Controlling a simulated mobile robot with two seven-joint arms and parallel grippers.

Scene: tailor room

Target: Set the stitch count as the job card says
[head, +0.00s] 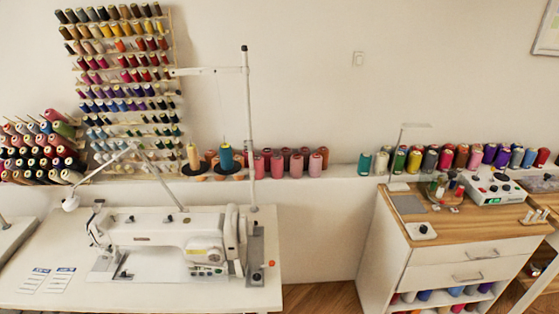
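Two white cards with blue headings, (34,280) and (61,280), lie side by side on the left part of the white sewing table (100,296). Their print is too small to read. A white sewing machine (160,235) stands on this table, with a round dial and small panel (206,254) on its right end. A grey-white control box (491,188) with a small green display and red and black knobs or buttons sits on the wooden cabinet top at right. I cannot read its display. Neither gripper shows in the head view.
A small white plate with a black knob (421,231) lies at the front left of the cabinet (455,255). A grey pad (407,204) and a round wooden tray with small bottles (443,192) are behind it. Thread spools line the wall ledge. Floor (325,298) shows between table and cabinet.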

